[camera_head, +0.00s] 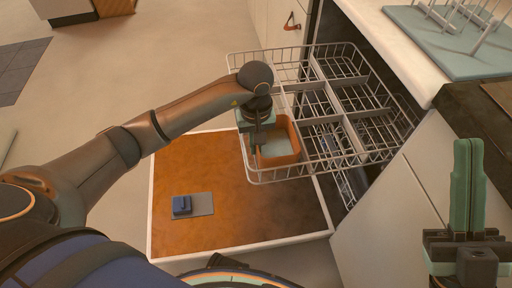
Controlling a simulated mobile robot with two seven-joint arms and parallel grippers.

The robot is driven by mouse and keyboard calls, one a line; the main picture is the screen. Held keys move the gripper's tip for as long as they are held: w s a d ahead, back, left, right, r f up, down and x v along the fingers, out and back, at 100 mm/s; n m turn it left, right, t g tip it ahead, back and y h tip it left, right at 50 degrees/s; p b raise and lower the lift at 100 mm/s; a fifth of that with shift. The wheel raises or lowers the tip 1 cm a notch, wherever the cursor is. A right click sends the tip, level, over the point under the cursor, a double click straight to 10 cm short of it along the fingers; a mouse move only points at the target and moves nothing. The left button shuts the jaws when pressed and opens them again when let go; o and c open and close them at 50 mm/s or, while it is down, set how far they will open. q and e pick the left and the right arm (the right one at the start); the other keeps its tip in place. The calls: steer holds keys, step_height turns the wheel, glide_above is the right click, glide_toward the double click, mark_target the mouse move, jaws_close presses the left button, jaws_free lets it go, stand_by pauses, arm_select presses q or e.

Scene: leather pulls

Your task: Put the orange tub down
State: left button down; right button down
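The orange tub (291,138) has a pale inside and appears upright at the near left end of the wire rack (292,176). My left gripper (257,148) points down at the tub's left side and appears shut on its left wall. The arm hides part of that side. I cannot tell whether the tub's bottom touches the rack. My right gripper (468,170) is at the lower right, fingers upward and together, with nothing between them.
A low orange-topped table (240,215) with a white edge holds a blue block (181,205) on a grey mat (204,205). Much of its top is clear. The rack extends from an opening under the counter (395,45). A teal drying rack (450,45) stands on the counter.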

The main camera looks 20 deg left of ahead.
arm_select(q)
steer(key=shift+f, duration=0.35)
steer(key=c, duration=1.5)
jaws_free()
steer(key=shift+f, duration=0.15)
steer(key=shift+o, duration=0.8)
